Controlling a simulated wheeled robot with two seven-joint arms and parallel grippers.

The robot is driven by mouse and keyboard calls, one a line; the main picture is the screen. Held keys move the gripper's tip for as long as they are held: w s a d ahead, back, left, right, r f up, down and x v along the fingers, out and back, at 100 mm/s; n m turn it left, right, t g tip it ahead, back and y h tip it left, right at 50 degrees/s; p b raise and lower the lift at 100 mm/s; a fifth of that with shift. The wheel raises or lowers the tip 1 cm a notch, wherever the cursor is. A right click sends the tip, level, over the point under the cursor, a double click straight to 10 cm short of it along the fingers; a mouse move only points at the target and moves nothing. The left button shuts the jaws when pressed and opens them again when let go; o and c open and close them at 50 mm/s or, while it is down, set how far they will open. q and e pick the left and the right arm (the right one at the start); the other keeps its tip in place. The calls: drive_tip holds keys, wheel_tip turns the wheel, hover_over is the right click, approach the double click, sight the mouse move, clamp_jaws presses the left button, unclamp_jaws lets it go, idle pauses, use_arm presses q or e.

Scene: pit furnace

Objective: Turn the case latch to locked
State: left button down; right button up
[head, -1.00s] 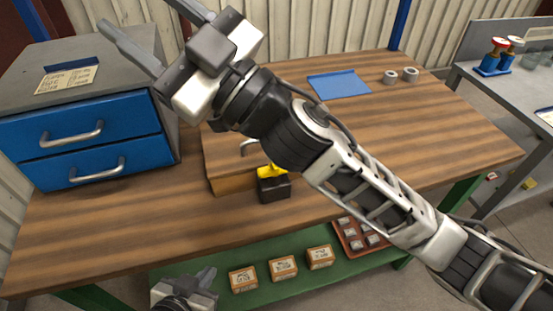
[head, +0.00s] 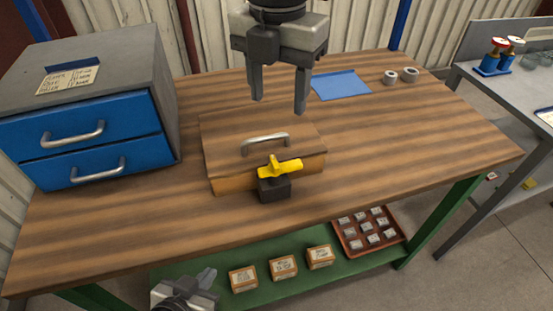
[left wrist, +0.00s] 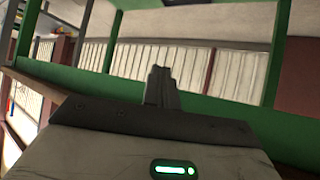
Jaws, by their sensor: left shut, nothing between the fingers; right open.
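The wooden case (head: 228,158) lies closed on the workbench, with a silver handle (head: 265,139) on its lid. The yellow case latch (head: 280,168) sits on a dark block (head: 275,189) at the case's front; its lever lies roughly sideways in the picture. My right gripper (head: 279,103) is open and empty, pointing down above and behind the case, apart from the latch. My left gripper (head: 207,276) is shut and empty, low in front of the bench near the lower shelf; its closed fingers also show in the left wrist view (left wrist: 162,88).
A blue-drawer cabinet (head: 88,135) stands left on the bench (head: 400,150). A blue sheet (head: 340,85) and two grey rings (head: 400,76) lie at the back. The lower green shelf (head: 215,265) holds small boxes and a red tray (head: 352,248). The bench right of the case is clear.

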sight(277, 163)
wheel_tip(277, 163, down, 15)
drive_tip(key=shift+f+p, duration=0.1)
drive_tip(key=shift+p, duration=1.15)
